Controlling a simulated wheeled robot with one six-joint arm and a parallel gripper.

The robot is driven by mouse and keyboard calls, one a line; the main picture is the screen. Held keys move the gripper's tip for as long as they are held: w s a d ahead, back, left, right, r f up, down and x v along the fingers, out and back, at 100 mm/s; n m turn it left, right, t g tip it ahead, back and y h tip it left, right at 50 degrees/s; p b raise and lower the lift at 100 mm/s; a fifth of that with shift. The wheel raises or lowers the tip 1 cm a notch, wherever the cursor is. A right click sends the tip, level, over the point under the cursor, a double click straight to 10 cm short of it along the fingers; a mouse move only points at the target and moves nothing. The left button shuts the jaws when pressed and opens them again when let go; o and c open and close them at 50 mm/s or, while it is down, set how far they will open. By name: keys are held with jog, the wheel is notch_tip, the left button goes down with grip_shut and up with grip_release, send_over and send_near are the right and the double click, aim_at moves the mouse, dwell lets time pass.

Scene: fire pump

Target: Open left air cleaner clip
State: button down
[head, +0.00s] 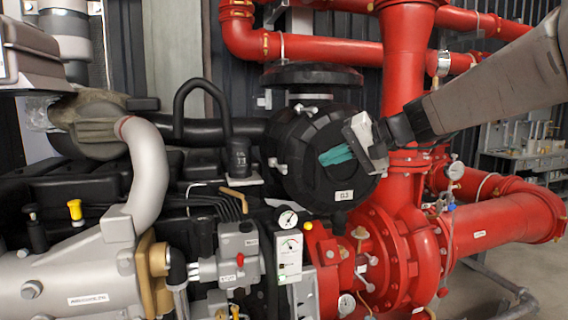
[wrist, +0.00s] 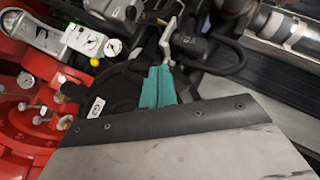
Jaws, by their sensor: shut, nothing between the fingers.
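The air cleaner (head: 300,190) is a round black housing labelled G3 in the middle of the head view. Its left clip (head: 278,166) is a small pale lever at the left rim; I cannot tell whether it is latched. Another pale clip (head: 307,110) sits at the top rim. My gripper (head: 324,158) has teal fingers, shut and empty, in front of the housing face, to the right of the left clip. In the wrist view the shut fingers (wrist: 164,68) point at a pale metal clip (wrist: 167,38), seemingly the left one; I cannot tell whether they touch.
A black hose (head: 200,129) joins the housing from the left. Red pipes (head: 405,75) stand close on the right, under my arm. A gauge panel (head: 289,255) and red pump (head: 380,255) lie below. Open space lies in front of the housing.

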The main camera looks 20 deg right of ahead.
jog(key=shift+w+d+r+t, duration=0.3)
jog(key=shift+w+d+r, duration=0.35)
jog(key=shift+w, duration=0.1)
send_near(278, 166)
jog(key=w+f, duration=0.1)
jog(key=w+a, duration=0.1)
jog(key=w+f, duration=0.1)
jog(key=w, duration=0.1)
jog(key=shift+a+f, duration=0.35)
jog(key=shift+s+d+m, duration=0.1)
jog(key=shift+m, duration=0.2)
